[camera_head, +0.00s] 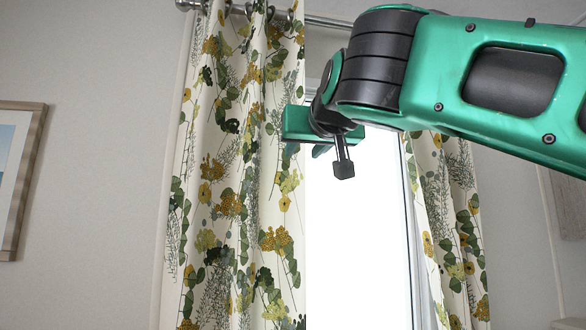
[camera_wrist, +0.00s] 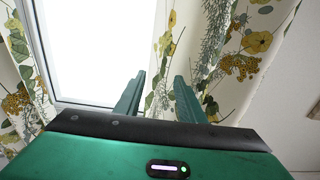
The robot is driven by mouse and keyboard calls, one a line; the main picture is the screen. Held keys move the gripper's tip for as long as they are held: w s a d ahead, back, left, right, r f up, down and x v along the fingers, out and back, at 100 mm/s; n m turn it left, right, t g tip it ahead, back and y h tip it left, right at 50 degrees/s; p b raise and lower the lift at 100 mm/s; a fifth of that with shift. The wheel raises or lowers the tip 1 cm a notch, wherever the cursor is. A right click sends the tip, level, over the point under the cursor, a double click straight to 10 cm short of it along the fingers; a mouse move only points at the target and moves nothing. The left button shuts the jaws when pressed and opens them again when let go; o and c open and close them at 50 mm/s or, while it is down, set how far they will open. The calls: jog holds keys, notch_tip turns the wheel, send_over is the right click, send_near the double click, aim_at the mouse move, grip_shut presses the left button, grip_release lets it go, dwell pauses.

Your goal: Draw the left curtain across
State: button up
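The left curtain (camera_head: 235,190), cream with green leaves and yellow flowers, hangs in folds from a metal rod (camera_head: 327,22) in the head view. Its right edge borders the bright window (camera_head: 350,235). My gripper (camera_head: 332,157) is at the upper part of this edge, partly overlapping it in the picture. In the wrist view my gripper (camera_wrist: 160,90) has its two fingers apart, with flowered fabric (camera_wrist: 240,45) seen between and to the right of them. I cannot tell whether the fabric lies between the fingers or behind them.
The right curtain (camera_head: 455,225) hangs at the window's other side, partly hidden by my arm. A framed picture (camera_head: 22,170) is on the wall at the left. In the wrist view the window (camera_wrist: 100,45) is at upper left, with more flowered fabric (camera_wrist: 18,95) at the left edge.

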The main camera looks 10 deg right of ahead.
aim_at(296, 159)
jog(key=w, duration=0.9)
jog(key=shift+w+d, duration=0.3)
jog(key=shift+c, duration=0.6)
grip_shut()
